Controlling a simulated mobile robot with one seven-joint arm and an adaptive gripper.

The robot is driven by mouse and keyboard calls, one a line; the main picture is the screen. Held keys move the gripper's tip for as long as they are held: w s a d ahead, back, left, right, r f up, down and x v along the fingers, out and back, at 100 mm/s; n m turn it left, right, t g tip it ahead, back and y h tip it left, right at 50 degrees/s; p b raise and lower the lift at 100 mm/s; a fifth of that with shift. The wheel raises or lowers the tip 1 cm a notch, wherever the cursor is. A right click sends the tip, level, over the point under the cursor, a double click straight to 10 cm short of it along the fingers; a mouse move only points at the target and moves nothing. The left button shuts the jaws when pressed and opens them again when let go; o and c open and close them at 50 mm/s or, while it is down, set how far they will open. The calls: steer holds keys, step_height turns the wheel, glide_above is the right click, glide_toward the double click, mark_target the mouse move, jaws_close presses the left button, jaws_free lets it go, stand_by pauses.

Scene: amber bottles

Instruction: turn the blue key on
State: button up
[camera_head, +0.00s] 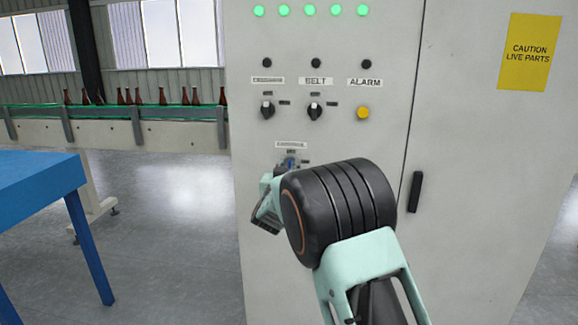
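The blue key (290,162) shows as a small blue patch on the front of the grey control cabinet (460,150), below a small label plate (291,145) too blurred to read. My arm's black joint hides what lies below and right of it. My gripper (266,215) is pale green with dark finger parts, just below and left of the key and close in front of the panel. Most of it is hidden behind the arm. I cannot tell whether it touches the key, or whether its fingers are open or shut. The key's angle is not clear.
Above the key are two black selector knobs (315,111), one labelled BELT, and a yellow button (363,113) under ALARM. Several green lamps (309,10) are lit. A black door handle (415,191) sits right. A blue table (45,175) and a bottle conveyor (110,132) stand left.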

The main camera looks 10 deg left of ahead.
steer(key=shift+w, duration=0.5)
steer(key=shift+c, duration=0.7)
jaws_close()
